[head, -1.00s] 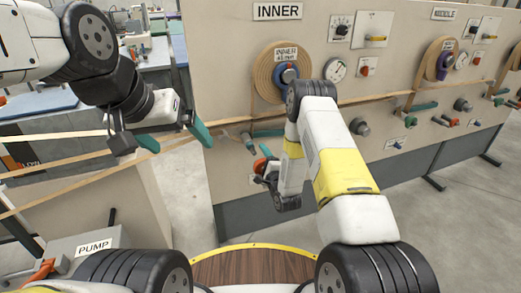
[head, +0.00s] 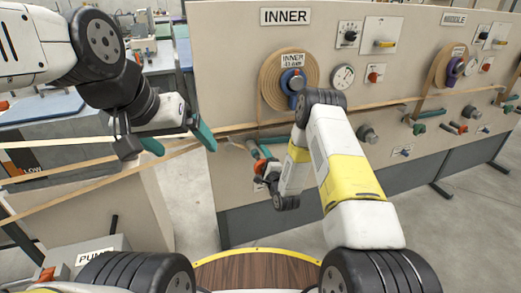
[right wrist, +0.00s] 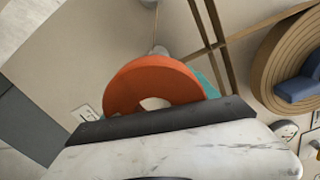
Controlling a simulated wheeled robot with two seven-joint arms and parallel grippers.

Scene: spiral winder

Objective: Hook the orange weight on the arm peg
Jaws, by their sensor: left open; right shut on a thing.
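The orange weight (head: 260,168) is partly hidden by my right arm in the head view. In the right wrist view it is a thick orange ring (right wrist: 140,85) with a pale opening at its lower edge. My right gripper (head: 264,162) is shut on it in front of the INNER panel; a teal piece shows behind the weight. A short grey peg (head: 238,142) sticks out just up and left of the weight. In the right wrist view a pale peg (right wrist: 158,51) stands just beyond the ring, apparently not through it. My left gripper (head: 180,141) is open and empty.
Tan bands (head: 100,178) run from the left past my left gripper and along the panel. The INNER spool (head: 268,95) and a gauge (head: 342,77) are above the weight. A PUMP box (head: 92,256) stands lower left.

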